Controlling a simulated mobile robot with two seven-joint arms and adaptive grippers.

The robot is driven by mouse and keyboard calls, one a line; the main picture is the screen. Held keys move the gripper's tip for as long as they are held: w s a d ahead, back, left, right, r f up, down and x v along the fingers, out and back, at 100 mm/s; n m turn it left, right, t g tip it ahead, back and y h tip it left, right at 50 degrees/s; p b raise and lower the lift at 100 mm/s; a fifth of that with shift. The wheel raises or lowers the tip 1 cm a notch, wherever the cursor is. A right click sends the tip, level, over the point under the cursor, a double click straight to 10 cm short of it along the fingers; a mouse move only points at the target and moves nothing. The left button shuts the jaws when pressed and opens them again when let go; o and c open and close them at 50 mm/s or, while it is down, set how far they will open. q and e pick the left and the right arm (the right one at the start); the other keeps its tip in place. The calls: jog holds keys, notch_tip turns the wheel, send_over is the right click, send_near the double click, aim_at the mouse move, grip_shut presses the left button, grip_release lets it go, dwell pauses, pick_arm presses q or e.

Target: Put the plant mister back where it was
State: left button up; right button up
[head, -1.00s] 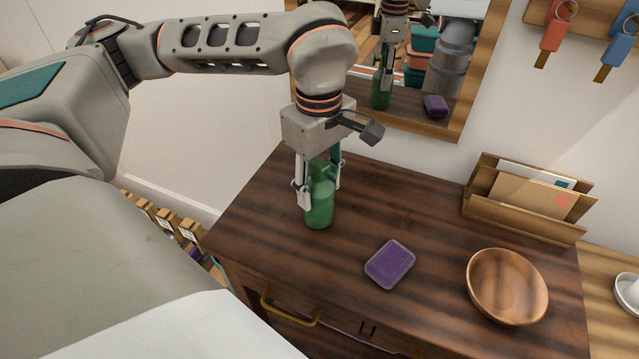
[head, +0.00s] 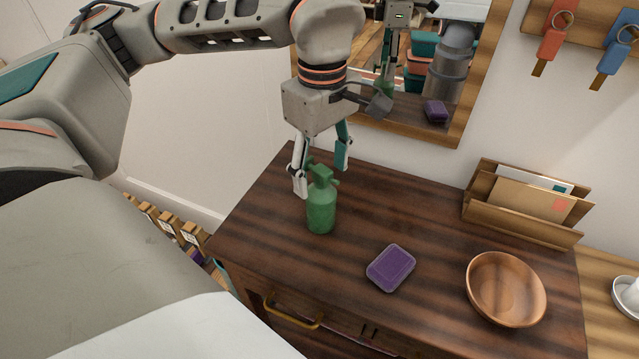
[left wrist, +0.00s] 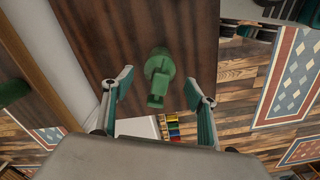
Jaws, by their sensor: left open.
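The green plant mister (head: 321,207) stands upright on the dark wooden cabinet top (head: 270,215), near its left end. In the left wrist view the mister (left wrist: 159,72) is seen from above, between and beyond the fingers. My left gripper (head: 322,178) is open above the mister, its fingers on either side of the spray head and apart from the body. It also shows open in the left wrist view (left wrist: 160,100). My right gripper is not in view.
A purple lidded box (head: 391,267) lies right of the mister. A copper-brown bowl (head: 506,288) and a wooden letter holder (head: 522,208) stand farther right. A framed mirror (head: 408,134) hangs behind. Bare top lies between these things.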

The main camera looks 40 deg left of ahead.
pick_arm(q)
notch_tip(320, 180, up, 7)
jog(key=shift+f+p, duration=0.1)
jog(key=shift+p, duration=0.35)
jog(key=shift+s+f, duration=0.1)
